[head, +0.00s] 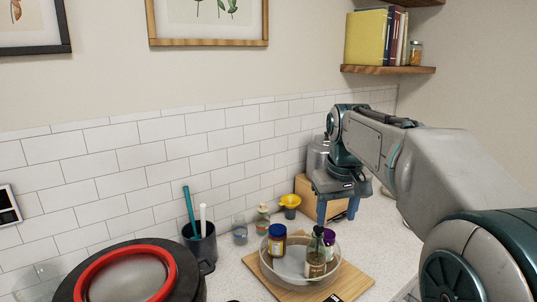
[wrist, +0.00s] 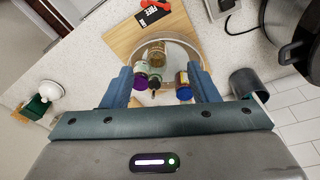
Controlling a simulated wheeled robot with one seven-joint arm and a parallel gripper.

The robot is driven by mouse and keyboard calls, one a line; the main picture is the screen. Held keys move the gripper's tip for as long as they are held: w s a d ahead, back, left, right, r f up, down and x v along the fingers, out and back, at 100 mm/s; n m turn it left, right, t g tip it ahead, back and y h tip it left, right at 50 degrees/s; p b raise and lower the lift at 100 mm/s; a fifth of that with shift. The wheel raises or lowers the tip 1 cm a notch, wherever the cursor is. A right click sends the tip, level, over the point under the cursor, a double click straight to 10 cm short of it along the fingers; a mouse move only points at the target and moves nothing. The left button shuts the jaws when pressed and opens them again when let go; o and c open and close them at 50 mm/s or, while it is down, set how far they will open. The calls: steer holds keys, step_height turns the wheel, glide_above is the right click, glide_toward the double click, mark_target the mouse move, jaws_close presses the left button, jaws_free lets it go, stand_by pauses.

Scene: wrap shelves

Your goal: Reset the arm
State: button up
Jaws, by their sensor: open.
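My gripper (head: 338,204) is at the end of my arm, raised above the counter toward the back right in the head view. Its blue fingers stand wide apart and hold nothing. In the wrist view my gripper (wrist: 163,85) frames a clear glass bowl (wrist: 190,47) seen beyond the fingers. The bowl (head: 327,279) sits on a wooden board (head: 357,285).
A large pot with a red-rimmed lid (head: 126,275) stands front left. A dark cup (head: 200,243) holds utensils. A wooden box (head: 309,197) and a metal canister (head: 318,156) are behind my gripper. A wall shelf (head: 388,70) holds books above.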

steer(key=s+f+m+t, duration=0.1)
steer(key=s+f, duration=0.6)
steer(key=s, duration=0.3)
steer(key=s+f+m+b, duration=0.1)
steer(key=s+f, duration=0.6)
steer(key=s, duration=0.4)
steer(key=shift+t, duration=0.4)
